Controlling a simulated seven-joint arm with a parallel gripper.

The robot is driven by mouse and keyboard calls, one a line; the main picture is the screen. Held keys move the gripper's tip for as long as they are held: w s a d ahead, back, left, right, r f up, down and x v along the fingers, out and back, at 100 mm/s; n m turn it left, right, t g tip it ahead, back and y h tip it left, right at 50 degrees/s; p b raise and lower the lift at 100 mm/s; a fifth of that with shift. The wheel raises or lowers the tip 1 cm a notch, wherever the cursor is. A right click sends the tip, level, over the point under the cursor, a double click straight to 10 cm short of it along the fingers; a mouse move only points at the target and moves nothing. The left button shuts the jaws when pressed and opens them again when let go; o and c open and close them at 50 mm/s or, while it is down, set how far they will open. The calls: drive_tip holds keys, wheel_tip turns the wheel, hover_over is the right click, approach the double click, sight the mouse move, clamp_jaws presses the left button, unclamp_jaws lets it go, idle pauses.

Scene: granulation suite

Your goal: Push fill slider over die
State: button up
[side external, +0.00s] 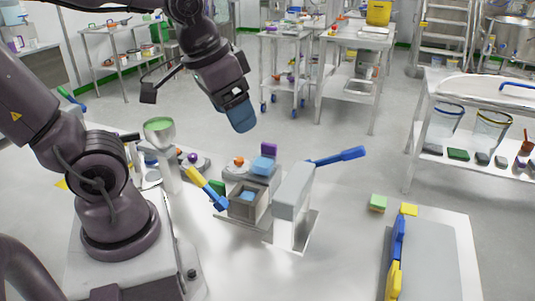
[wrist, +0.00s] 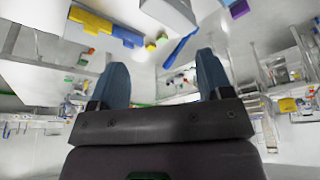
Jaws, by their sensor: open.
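My gripper (side external: 240,115) is in the air above and behind the small press station, touching nothing. In the wrist view its two blue fingers (wrist: 163,80) stand apart with nothing between them. On the station is a grey open-topped box (side external: 236,212) with a blue piece (side external: 247,196) inside. Behind it is a grey block with a blue top (side external: 263,166). I cannot tell which part is the fill slider, and I cannot make out the die. A grey press column (side external: 292,207) with a blue lever (side external: 338,156) stands at the right.
A purple block (side external: 269,149) is behind the station. Green (side external: 378,203) and yellow (side external: 409,209) blocks lie right, near a grey panel (side external: 437,262). The bench's front middle is clear.

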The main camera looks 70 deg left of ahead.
drive_tip(key=w+a+f+n+g, duration=0.3)
drive_tip(key=w+a+f+n, duration=0.15)
drive_tip(key=w+a, duration=0.4)
drive_tip(key=n+g, duration=0.1)
drive_tip(key=n, duration=0.2)
approach(269, 144)
drive_tip(key=f, duration=1.2)
drive_tip(key=shift+a+f, duration=0.2)
drive_tip(key=shift+f, duration=0.1)
drive_tip(key=c, duration=0.9)
drive_tip(key=s+d, duration=0.7)
drive_tip(key=shift+c, duration=0.3)
drive_tip(key=shift+d, duration=0.1)
